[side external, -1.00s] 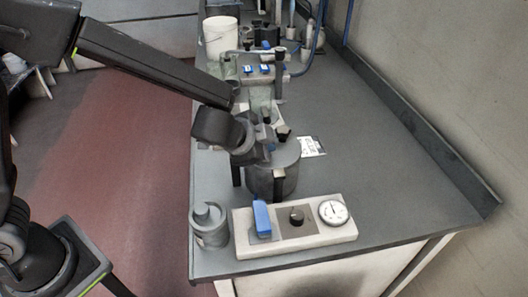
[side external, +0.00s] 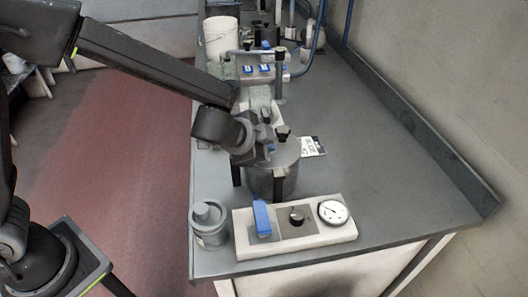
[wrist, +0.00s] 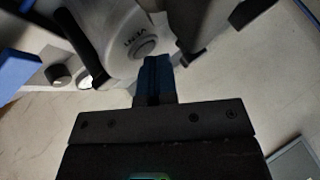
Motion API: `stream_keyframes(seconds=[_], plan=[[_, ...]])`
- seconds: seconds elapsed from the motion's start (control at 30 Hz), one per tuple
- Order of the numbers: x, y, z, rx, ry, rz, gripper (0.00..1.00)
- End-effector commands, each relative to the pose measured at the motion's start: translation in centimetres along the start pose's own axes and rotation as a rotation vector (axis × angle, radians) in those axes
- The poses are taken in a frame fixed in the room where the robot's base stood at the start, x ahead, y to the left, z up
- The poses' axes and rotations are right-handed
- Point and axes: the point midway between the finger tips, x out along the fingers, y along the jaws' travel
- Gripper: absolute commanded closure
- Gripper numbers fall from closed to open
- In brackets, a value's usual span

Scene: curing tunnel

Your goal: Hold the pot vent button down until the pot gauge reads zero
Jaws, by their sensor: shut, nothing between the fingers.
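The grey pot (side external: 270,182) stands on the bench behind a white control panel. In the wrist view its lid (wrist: 110,30) shows the word VENT beside a round vent button (wrist: 146,47). My gripper (wrist: 157,64) is shut, its blue fingertips at the near edge of the button; I cannot tell whether they press it. In the side view my gripper (side external: 268,152) is low over the lid's left part and hides the button. The round white gauge (side external: 333,212) is at the panel's right end. Its dark needle seems to point up and left; the numbers are too small to read.
The white panel (side external: 325,235) also carries a blue lever (side external: 261,214) and a black knob (side external: 297,217). A grey canister (side external: 209,226) stands to its left. Dark clamp knobs (side external: 283,131) rise around the lid. The bench's right side is clear.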

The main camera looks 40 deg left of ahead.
Motion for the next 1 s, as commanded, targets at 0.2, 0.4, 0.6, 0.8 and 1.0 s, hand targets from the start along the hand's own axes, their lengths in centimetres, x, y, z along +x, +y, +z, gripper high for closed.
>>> stream_keyframes(seconds=[0.2, 0.4, 0.6, 0.8, 1.0], plan=[[-0.3, -0.3, -0.2, -0.002, -0.001, -0.001, 1.00], [-1.0, -0.7, -0.7, -0.001, -0.001, 0.000, 1.00], [-1.1, -0.8, -0.8, 0.000, 0.000, 0.000, 1.00], [-1.2, -0.9, -0.9, 0.000, 0.000, 0.000, 1.00], [-2.2, -1.7, -1.6, -0.003, 0.000, -0.003, 1.00]])
